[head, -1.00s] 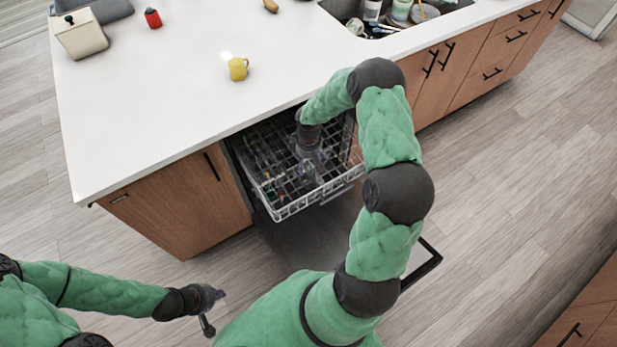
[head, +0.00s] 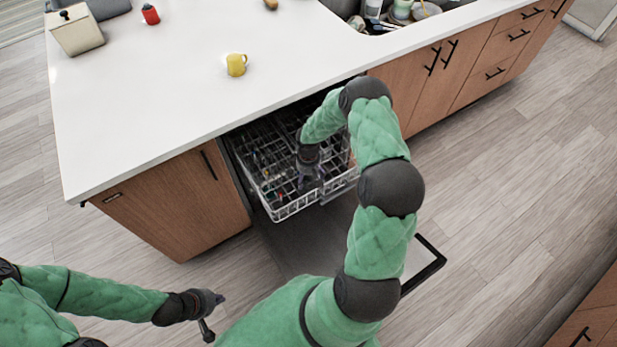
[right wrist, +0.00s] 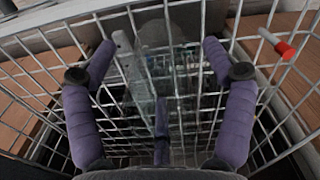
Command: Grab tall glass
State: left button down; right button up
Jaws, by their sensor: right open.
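My right gripper (head: 311,180) points down into the dishwasher's upper rack. In the right wrist view its two purple fingers (right wrist: 159,52) are spread wide, with nothing clamped between them. A pale, see-through upright shape (right wrist: 137,75), which looks like the tall glass, shows between the fingers, left of centre, among the rack wires. I cannot tell whether a finger touches it. In the head view the gripper and forearm hide that spot. My left gripper (head: 214,314) is empty, with fingers apart, low over the floor at the lower left.
The white wire rack (head: 287,211) is pulled out above the open dishwasher door (head: 300,248). The counter edge lies just behind my right forearm. A red-tipped item (right wrist: 284,50) sits at the rack's right.

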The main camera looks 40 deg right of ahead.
jog(key=c, duration=1.4)
jog(key=shift+r, duration=0.2)
